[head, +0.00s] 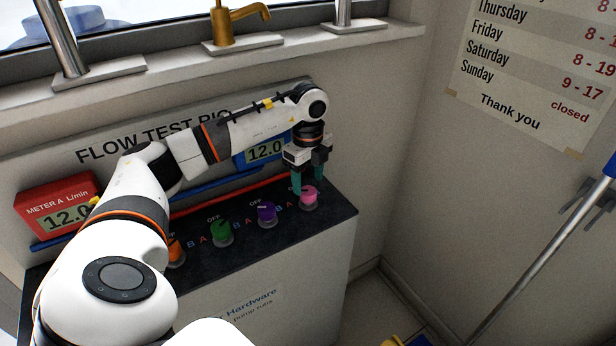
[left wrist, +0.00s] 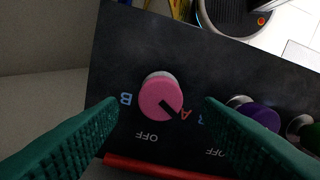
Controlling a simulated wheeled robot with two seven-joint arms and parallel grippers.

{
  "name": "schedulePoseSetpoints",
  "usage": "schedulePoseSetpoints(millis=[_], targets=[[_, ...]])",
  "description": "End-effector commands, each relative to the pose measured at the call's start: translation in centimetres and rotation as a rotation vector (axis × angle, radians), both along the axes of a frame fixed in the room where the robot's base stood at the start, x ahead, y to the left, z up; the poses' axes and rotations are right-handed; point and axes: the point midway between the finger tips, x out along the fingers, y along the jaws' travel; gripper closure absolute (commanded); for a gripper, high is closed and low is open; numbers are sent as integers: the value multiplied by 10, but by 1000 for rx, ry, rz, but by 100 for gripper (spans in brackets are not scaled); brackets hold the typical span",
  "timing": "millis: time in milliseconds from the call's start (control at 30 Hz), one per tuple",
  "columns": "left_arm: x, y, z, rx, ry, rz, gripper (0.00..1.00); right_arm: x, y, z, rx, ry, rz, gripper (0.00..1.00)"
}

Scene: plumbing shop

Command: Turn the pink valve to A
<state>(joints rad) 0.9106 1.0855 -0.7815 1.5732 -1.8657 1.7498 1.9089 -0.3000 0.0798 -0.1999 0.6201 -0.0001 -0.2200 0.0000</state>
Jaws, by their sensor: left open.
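The pink valve (head: 309,200) is the rightmost knob on the dark top of the flow test rig. In the left wrist view the pink valve (left wrist: 155,92) has a dark pointer mark directed toward the blue-and-red lettering's red A (left wrist: 186,115). The blue B (left wrist: 125,99) is on its other side, and OFF (left wrist: 153,136) is below it. My left gripper (head: 309,184) points down right at the pink valve, with its green fingers open. In the wrist view the left gripper (left wrist: 160,108) has one finger on each side of the knob, with visible gaps. My right gripper is not in view.
Purple (head: 267,214), green (head: 222,232) and orange (head: 176,252) valves stand in a row to the left. Red meter A (head: 62,207) and a blue meter (head: 263,150) both show 12.0. A red pipe (head: 230,190) runs behind the knobs. A wall is to the right.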

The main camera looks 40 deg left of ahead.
Motion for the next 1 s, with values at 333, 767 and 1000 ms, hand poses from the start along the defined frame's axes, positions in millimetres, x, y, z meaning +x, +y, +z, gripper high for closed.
schedulePoseSetpoints(millis=[333,767,1000], targets=[[1,1,72,1,-5,2,41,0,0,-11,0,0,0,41],[0,1,93,1,-1,2,41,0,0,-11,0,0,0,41],[0,1,92,1,-1,2,41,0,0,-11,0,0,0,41]])
